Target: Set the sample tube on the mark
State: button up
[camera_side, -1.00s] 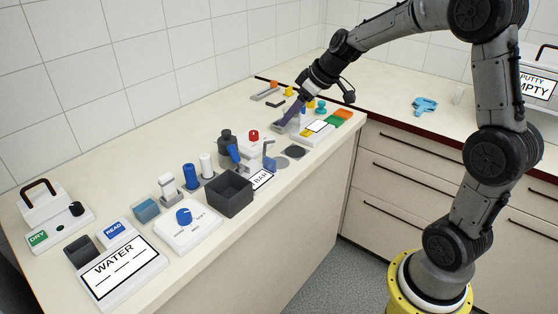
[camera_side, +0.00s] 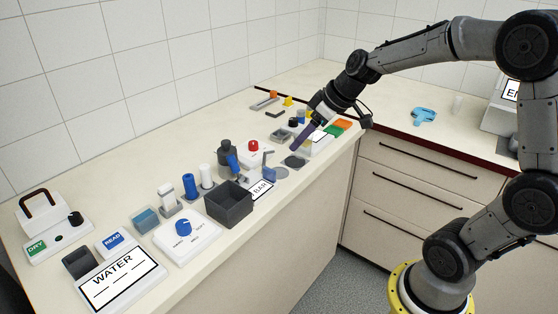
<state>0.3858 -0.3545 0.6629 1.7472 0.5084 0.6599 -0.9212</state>
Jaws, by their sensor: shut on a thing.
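My gripper (camera_side: 314,117) is shut on a purple tube (camera_side: 301,139) and holds it tilted, its lower end pointing down and left. The tube's lower end is close above a dark round mark (camera_side: 295,161) on the counter. I cannot tell whether it touches the surface. The gripper's fingers are small and partly hidden by the wrist.
A grey disc (camera_side: 281,173) lies left of the mark, near a blue-grey bracket (camera_side: 268,160). A box with a red button (camera_side: 253,147) and a dark open bin (camera_side: 229,203) stand further left. Orange and green blocks (camera_side: 342,124) lie right of the gripper.

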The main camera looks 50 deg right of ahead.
jog(key=w, duration=0.1)
jog(key=w+f, duration=0.1)
jog(key=w+d+f, duration=0.1)
jog(key=w, duration=0.1)
jog(key=w+f, duration=0.2)
jog(key=f, duration=0.1)
jog(key=w+f, duration=0.1)
jog(key=w, duration=0.1)
jog(key=shift+d+f, duration=0.4)
jog(key=shift+w+f, duration=0.25)
jog(key=shift+f, duration=0.05)
jog(key=shift+w+d+f, duration=0.1)
jog(key=shift+w+f, duration=0.1)
jog(key=shift+f, duration=1.5)
jog(key=shift+f, duration=0.25)
jog(key=o, duration=1.3)
jog(key=shift+o, duration=0.2)
jog(key=shift+r, duration=0.15)
